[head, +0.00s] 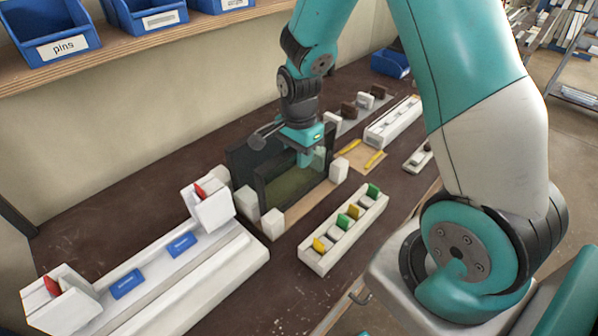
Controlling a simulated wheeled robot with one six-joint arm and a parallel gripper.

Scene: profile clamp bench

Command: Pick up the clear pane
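Two upright dark-framed panels stand in a rack of white blocks near the middle of the bench. The front one has a see-through, greenish middle and looks like the clear pane (285,188). Behind it stands a darker, opaque-looking panel (240,158). My gripper (311,158) points down at the upper right part of the front pane, close to its top edge. Its fingertips are small and partly merge with the pane, so I cannot tell whether they touch it or how far apart they are.
A white block (345,229) with green and yellow pieces stands in front. A long white clamp fixture (190,275) with red-marked ends lies at left. White blocks (392,122) and a tan board (362,154) are behind right. A shelf (150,45) with blue bins overhangs the back.

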